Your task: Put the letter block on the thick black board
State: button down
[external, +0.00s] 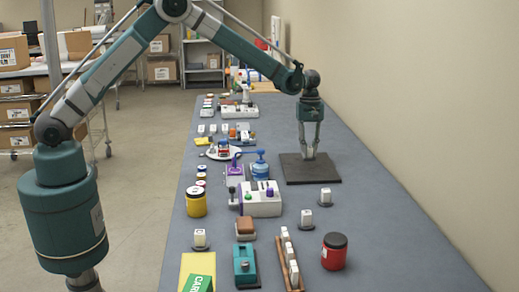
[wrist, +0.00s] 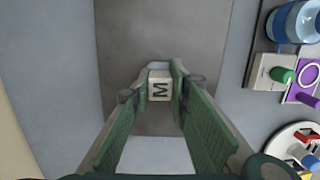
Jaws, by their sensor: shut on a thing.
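The letter block (wrist: 159,88) is a small cream cube with a dark M on its face, seen in the wrist view between my fingers. My gripper (wrist: 158,86) is shut on it, a finger against each side. The thick black board (external: 311,168) lies flat on the table near the wall in the external view, and its dark surface also fills the middle of the wrist view (wrist: 195,35). In the external view my gripper (external: 309,153) points down over the board. I cannot tell whether the block touches the board.
Left of the board in the external view stand a blue container (external: 260,167) and a white device (external: 262,201). White blocks on dark round bases (external: 325,197), a red jar (external: 334,252) and a yellow jar (external: 196,203) stand nearer the camera. The table right of the board is clear.

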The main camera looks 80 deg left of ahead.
aim_at(309, 157)
jog(key=shift+f, duration=1.4)
jog(key=shift+f, duration=0.2)
jog(key=c, duration=2.2)
grip_release()
jog(key=shift+r, duration=0.2)
notch_tip(309, 157, up, 12)
jog(key=a, duration=0.1)
jog(key=shift+a, duration=0.3)
